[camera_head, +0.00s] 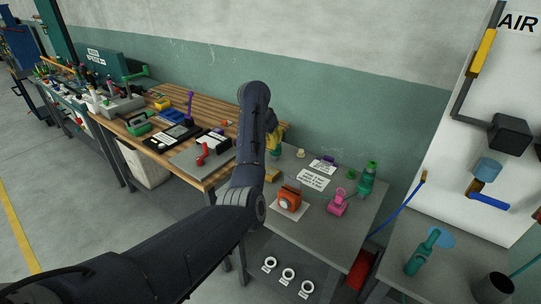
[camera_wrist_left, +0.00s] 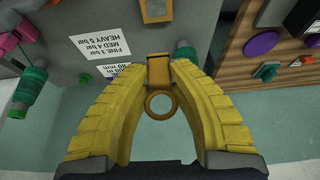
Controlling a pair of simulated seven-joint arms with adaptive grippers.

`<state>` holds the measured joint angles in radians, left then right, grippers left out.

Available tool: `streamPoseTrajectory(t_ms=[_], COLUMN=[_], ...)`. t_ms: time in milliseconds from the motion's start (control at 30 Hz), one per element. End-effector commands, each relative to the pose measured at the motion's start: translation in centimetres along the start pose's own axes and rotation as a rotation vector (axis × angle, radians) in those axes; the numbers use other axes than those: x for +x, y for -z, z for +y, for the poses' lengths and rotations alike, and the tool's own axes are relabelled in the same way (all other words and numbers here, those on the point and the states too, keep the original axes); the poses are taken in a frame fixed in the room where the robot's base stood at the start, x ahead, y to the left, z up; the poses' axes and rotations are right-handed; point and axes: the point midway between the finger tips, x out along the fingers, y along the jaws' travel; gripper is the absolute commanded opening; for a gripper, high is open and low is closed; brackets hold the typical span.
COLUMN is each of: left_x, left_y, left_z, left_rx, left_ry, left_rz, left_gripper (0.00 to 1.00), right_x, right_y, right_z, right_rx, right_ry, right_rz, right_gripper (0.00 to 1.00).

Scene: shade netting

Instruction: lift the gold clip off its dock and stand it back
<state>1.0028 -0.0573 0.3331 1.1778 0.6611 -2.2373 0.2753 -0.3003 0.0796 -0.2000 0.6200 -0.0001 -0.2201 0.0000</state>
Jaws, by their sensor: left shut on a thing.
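My left gripper (camera_head: 274,150) is over the back left of the grey table, partly hidden behind my own arm link. In the left wrist view its two yellow fingers (camera_wrist_left: 161,68) close at their tips on the gold clip (camera_wrist_left: 159,76). The clip's ring (camera_wrist_left: 161,105) lies between the fingers, toward the palm. I cannot pick the clip out in the head view. A tan-faced block (camera_wrist_left: 157,10) shows beyond the fingertips in the wrist view. My right gripper is not in view.
The grey table (camera_head: 335,232) also holds an orange device (camera_head: 289,198), a pink clamp (camera_head: 338,204), a green bottle (camera_head: 367,178) and white label cards (camera_head: 313,179). A wooden bench (camera_head: 221,112) with tools stands to the left. The wall is close behind.

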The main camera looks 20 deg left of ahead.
Motion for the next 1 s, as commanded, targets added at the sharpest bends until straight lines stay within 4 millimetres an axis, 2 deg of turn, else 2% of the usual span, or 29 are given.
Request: streamPoseTrajectory(t_ms=[33,100,333,533,1000], left_x=[-1.3,-2.6,-5.9,-7.4,-9.6], left_y=[0.7,1.2,2.5,3.1,4.0], left_z=[0.0,0.1,0.1,0.0,0.0], left_rx=[-0.001,0.0,0.0,-0.001,0.0], left_ry=[-0.001,-0.001,-0.001,-0.001,0.0], left_rz=[0.006,0.005,0.003,0.002,0.0], left_gripper=[0.0,0.0,0.0,0.0,0.0], right_x=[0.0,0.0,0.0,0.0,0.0], right_y=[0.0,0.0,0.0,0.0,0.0], right_z=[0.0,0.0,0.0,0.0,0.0], right_rx=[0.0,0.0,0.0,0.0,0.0], right_ry=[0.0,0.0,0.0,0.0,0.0], right_rz=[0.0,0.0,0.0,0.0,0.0], right_gripper=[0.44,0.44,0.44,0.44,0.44])
